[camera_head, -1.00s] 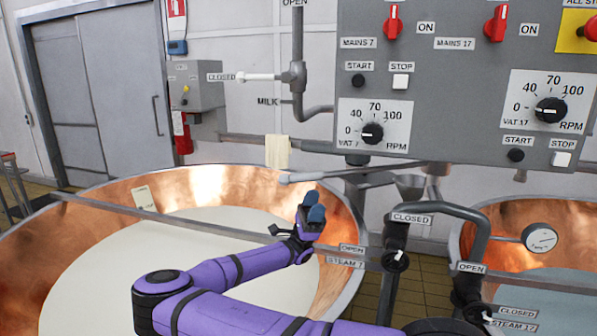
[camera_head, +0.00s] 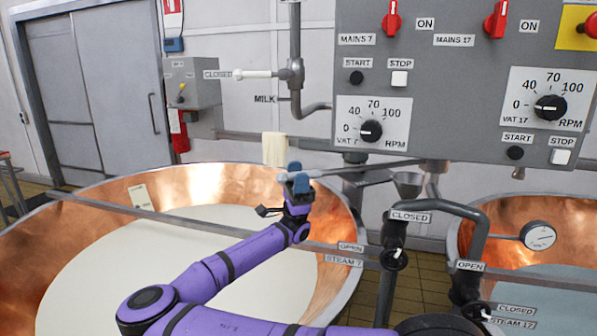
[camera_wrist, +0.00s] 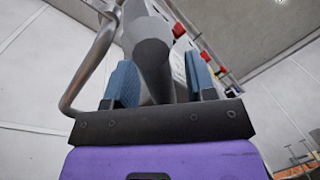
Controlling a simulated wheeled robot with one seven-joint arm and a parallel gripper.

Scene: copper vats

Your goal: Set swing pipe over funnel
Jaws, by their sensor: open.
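The swing pipe (camera_head: 345,172) is a grey horizontal tube below the control panel. Its pale free end points left, over the rim of the left copper vat. My gripper (camera_head: 297,178), with blue fingertips, is at the pipe near that free end. In the wrist view the pipe (camera_wrist: 150,55) shows between the two open fingers, with one finger on each side; I cannot tell whether they touch it. The funnel (camera_head: 407,184) is a small grey cone to the right, beneath the pipe's right part and apart from its free end.
The left copper vat (camera_head: 120,190) holds pale liquid, with a bar across it. The steam pipes (camera_head: 440,207) with valves stand at right, between the vats. The control panel (camera_head: 450,80) hangs above. A cloth (camera_head: 275,149) hangs on a wall pipe behind.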

